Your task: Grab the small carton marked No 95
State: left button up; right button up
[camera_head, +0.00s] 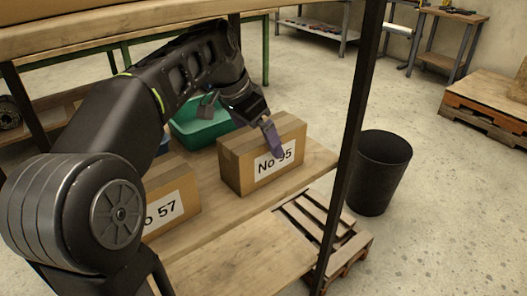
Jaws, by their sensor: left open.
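The small brown carton marked No 95 (242,175) stands upright on the wooden shelf, with its white label facing me. My left gripper (238,122) is open at the carton's top. One finger reaches down in front of the label and covers part of the print; the other shows above and behind the carton, to the left. I cannot tell whether either finger touches the carton. My right gripper is not in view.
Another carton, its label partly hidden and ending in 57 (178,200), stands to the left behind my left arm. A green bin (190,133) sits behind the cartons. A dark shelf post (352,130) rises to the right. The shelf front (240,255) is bare.

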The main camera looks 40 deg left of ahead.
pick_arm(q)
jog(key=x, duration=0.4)
jog(key=shift+w+f+b, duration=0.15)
jog(key=shift+f+b, duration=0.15)
jog(key=shift+b, duration=0.1)
jog(key=shift+c, duration=0.3)
jog(key=c, duration=2)
jog(key=shift+r, duration=0.1)
jog(key=shift+c, duration=0.3)
jog(key=shift+r, duration=0.1)
